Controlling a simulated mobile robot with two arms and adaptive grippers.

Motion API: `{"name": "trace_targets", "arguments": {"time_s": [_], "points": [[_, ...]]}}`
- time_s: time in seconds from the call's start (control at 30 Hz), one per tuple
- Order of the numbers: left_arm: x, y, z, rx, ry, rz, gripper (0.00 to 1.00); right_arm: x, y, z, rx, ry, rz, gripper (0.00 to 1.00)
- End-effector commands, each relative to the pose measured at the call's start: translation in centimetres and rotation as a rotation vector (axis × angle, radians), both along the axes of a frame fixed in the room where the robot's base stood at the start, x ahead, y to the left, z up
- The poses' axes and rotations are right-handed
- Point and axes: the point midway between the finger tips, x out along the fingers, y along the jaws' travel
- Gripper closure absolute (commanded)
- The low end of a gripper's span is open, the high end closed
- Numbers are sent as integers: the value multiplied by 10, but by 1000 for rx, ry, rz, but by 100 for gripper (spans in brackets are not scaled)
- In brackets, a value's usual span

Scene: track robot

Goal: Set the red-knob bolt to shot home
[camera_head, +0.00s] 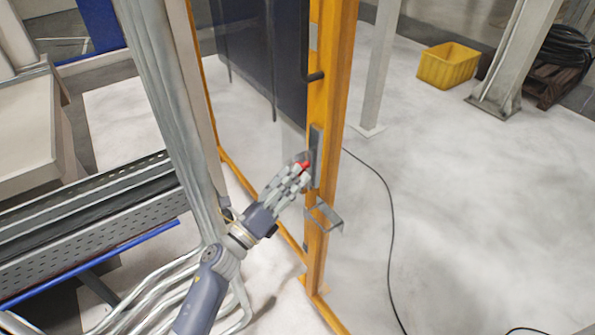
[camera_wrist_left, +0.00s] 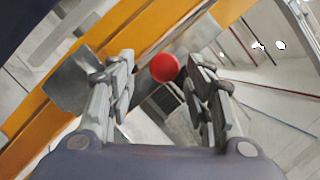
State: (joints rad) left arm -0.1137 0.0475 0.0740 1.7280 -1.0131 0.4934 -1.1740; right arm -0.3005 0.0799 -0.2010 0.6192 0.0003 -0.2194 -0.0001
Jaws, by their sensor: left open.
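The red knob (camera_head: 304,164) of the bolt shows at my left gripper's fingertips in the head view. In the left wrist view the red knob (camera_wrist_left: 164,67) is a round red disc between the two open fingers, nearer the left one. My left gripper (camera_head: 299,172) is open, and it also shows in the left wrist view (camera_wrist_left: 160,82). I cannot tell whether the fingers touch the knob. The grey bolt plate (camera_head: 316,150) is upright on the yellow post (camera_head: 332,90). The bolt's rod is mostly hidden by the gripper. My right gripper is not in view.
A grey bracket (camera_head: 325,216) sticks out of the yellow post below the bolt. A black handle (camera_head: 315,77) is above it. A grey perforated beam (camera_head: 90,225) lies at left. A black cable (camera_head: 388,230) and a yellow crate (camera_head: 448,66) are on the open floor at right.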

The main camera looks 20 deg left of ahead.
Motion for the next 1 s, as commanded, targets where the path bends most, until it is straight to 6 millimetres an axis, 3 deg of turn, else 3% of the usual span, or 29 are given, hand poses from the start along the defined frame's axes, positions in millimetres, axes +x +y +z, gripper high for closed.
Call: {"name": "trace_targets", "arguments": {"time_s": [0.2, 0.4, 1.0], "points": [[-44, 17, -15, -1, 6, 0, 53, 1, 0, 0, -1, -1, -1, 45], [-70, 26, -23, -2, 4, -3, 53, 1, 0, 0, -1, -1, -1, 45], [-78, 29, -25, 0, 2, -4, 53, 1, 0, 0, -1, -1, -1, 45]]}}
